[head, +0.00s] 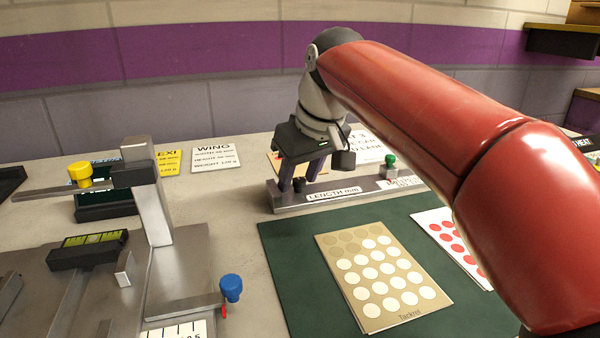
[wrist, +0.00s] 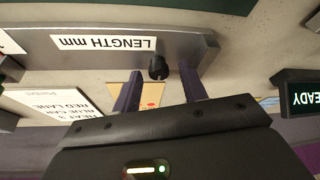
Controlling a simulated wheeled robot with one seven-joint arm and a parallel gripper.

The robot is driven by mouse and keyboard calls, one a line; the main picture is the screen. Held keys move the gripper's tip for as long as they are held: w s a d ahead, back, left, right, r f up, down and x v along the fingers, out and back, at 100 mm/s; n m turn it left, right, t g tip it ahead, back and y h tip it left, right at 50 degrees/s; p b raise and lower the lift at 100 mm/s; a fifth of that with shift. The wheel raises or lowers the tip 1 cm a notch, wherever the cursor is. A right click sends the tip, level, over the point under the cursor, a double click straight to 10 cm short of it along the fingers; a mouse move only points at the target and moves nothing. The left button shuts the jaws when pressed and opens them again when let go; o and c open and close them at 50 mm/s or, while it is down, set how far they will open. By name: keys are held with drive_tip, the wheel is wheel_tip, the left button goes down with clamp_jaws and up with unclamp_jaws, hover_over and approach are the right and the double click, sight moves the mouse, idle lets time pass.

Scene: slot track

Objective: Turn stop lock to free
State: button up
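My gripper (head: 300,176) is open and points down at the left end of the grey bar (head: 352,197) labelled "LENGTH mm". A small black knob (head: 299,185) stands on that bar between my fingers. In the wrist view the black knob (wrist: 158,68) lies between the two purple fingers of my gripper (wrist: 160,76), with a gap on both sides. No label naming a stop lock is readable, so I cannot tell for certain that this knob is it. Its lock setting cannot be read. A green knob (head: 390,160) stands at the bar's right end.
A metal fixture (head: 185,270) with a yellow knob (head: 80,174) and a blue knob (head: 231,287) stands at left. A dark green mat (head: 290,270) with a dotted card (head: 380,275) lies in front of the bar. Printed cards, including a "WING" card (head: 215,159), lie behind.

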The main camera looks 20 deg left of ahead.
drive_tip(key=v, duration=0.7)
drive_tip(key=shift+r, duration=0.4)
drive_tip(key=shift+s, duration=0.1)
